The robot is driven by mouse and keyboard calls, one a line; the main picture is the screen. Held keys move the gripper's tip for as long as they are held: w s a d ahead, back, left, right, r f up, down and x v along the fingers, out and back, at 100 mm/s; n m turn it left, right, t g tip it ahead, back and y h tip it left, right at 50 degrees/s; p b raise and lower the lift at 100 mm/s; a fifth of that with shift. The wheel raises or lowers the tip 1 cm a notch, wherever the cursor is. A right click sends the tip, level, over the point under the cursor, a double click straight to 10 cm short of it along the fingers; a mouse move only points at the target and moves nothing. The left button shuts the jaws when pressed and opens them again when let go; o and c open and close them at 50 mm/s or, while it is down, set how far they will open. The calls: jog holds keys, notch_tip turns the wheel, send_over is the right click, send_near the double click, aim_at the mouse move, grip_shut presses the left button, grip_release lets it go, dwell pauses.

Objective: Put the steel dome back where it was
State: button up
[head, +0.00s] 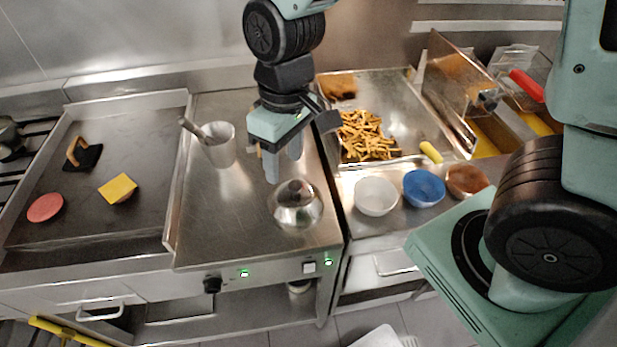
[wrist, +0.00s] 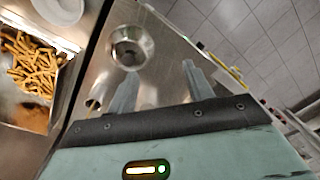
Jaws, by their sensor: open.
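The steel dome (head: 297,212), shiny with a dark knob on top, sits upright on the steel counter (head: 225,237) near its front right part. It also shows in the wrist view (wrist: 132,48), beyond my fingers and closer to the left one. My gripper (head: 283,163) is open and empty, fingers pointing down, above and slightly behind the dome in the head view. The fingers also show in the wrist view (wrist: 160,85), apart with nothing between them. I see no contact between the fingers and the dome.
A steel pot (head: 219,150) with a handled tool stands left of my gripper. A griddle (head: 120,220) holds a patty, a cheese slice and a press. Right are a fries tray (head: 400,100), a white bowl (head: 375,197), a blue bowl (head: 424,188) and a reddish bowl (head: 467,181). The counter's front left is clear.

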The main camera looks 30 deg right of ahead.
jog(key=s+r, duration=0.2)
jog(key=s, duration=0.4)
jog(key=s+a+r+n, duration=0.1)
jog(key=s+r, duration=0.2)
jog(key=s, duration=0.4)
jog(key=shift+a+n, duration=0.3)
jog(key=shift+r, duration=0.1)
notch_tip(320, 180, down, 8)
jog(key=b, duration=0.8)
jog(key=shift+f+b, duration=0.25)
jog(key=shift+b, duration=0.05)
